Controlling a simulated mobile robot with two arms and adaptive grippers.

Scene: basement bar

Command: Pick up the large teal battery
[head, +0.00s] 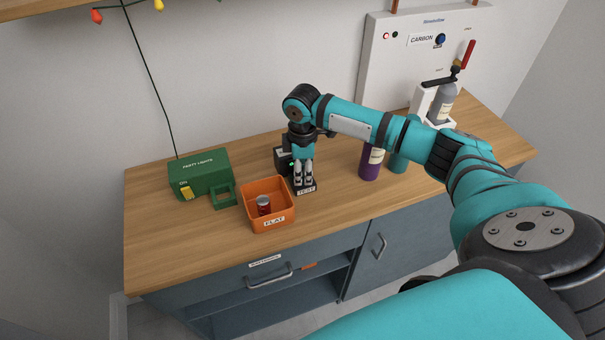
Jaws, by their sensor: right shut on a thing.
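My right gripper (304,174) points down at the black tester marked TEST (305,190), right behind the orange bin. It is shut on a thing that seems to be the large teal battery. The fingers hide nearly all of it, and I cannot tell whether it still touches the tester. A green light shows on the tester's dark upright part. My left gripper is not in view.
The orange bin marked FLAT (270,222) holds a small red battery (264,204). A green party lights box (200,175) stands left. A purple bottle (371,160) and a teal bottle (398,161) stand right, near my forearm. The front left counter is clear.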

